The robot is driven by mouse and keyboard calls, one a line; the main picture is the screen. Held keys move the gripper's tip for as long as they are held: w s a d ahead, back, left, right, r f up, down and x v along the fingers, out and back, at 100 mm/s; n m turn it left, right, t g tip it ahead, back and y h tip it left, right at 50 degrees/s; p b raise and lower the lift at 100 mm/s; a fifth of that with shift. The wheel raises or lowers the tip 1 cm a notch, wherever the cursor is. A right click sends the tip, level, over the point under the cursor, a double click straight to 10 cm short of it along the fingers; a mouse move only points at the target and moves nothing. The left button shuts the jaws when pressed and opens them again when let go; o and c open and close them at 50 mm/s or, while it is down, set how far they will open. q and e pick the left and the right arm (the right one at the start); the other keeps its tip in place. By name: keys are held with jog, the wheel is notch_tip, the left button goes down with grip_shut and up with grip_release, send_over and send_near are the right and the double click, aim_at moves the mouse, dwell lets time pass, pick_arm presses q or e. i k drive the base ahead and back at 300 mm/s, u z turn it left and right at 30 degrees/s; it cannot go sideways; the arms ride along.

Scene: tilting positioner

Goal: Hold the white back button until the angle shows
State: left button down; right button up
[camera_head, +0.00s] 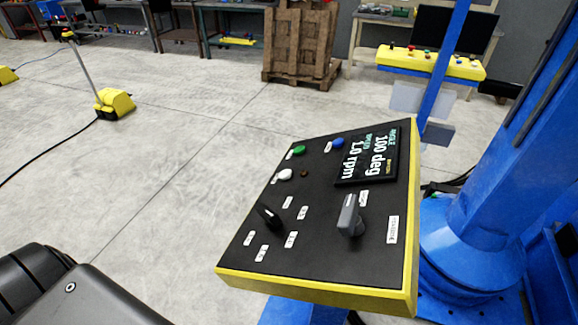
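The white button (285,174) is on the black-topped, yellow-sided control panel (312,258). A green button (298,151) is just beyond it, and a blue button (338,143) is farther right. The display (368,158) reads sideways, with an angle of 100 deg and a speed of 1.0 rpm. A black switch (268,215) and a larger grey knob (350,215) are on the nearer part of the panel. Nothing touches the white button. Neither of my grippers is in view.
A blue machine column (490,195) stands close to the panel's right. A second yellow button box (430,63) is behind it. A yellow foot pedal unit (114,103) with a cable is on the floor at left. Wooden pallets (300,42) stand at the back.

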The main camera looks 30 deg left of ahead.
aim_at(284, 175)
jog(key=z, duration=1.75)
jog(key=k, duration=1.5)
jog(key=u, duration=1.05)
jog(key=i, duration=1)
